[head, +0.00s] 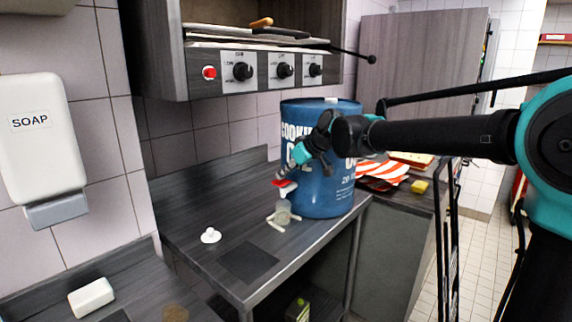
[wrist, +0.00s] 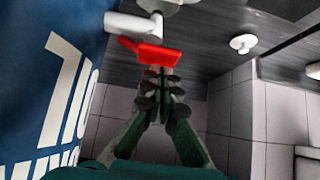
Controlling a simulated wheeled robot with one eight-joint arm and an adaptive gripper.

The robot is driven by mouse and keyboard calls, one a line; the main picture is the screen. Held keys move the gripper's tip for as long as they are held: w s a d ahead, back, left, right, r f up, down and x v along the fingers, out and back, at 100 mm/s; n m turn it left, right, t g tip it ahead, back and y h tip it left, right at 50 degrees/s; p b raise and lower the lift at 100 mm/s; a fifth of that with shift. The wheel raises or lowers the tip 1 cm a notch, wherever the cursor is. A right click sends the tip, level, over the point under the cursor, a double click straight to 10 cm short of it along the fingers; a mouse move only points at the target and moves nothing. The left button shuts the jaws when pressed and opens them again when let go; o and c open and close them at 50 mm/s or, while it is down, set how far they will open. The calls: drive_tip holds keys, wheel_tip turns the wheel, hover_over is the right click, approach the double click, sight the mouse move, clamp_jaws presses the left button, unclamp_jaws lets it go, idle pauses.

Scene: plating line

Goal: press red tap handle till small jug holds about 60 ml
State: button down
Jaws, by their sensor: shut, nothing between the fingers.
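The blue cooking oil drum (head: 325,185) stands on the dark counter; it fills the left of the wrist view (wrist: 45,80). Its white tap (wrist: 133,23) carries a red handle (wrist: 152,52), also visible in the head view (head: 284,183). The small clear jug (head: 282,213) stands below the tap; only a bit shows at the wrist view's top edge. Its liquid level cannot be read. My gripper (wrist: 160,73) is shut and empty, its fingertips right at the red handle's edge; whether they touch cannot be told. It also shows in the head view (head: 290,176).
A white knobbed object (head: 210,235) and a dark flat panel (head: 248,262) lie left of the jug. Red-and-white striped items (head: 382,174) and a yellow block (head: 419,187) are right of the drum. A control panel shelf (head: 255,72) hangs above.

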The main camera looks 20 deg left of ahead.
drive_tip(key=shift+f, duration=0.25)
drive_tip(key=shift+s+f, duration=0.1)
drive_tip(key=shift+s+a+f+n+t, duration=0.15)
drive_tip(key=shift+s+f+n+t, duration=0.15)
drive_tip(key=shift+t, duration=0.1)
drive_tip(key=shift+f, duration=0.3)
drive_tip(key=shift+r, duration=0.15)
idle(0.7)
drive_tip(key=shift+r, duration=0.7)
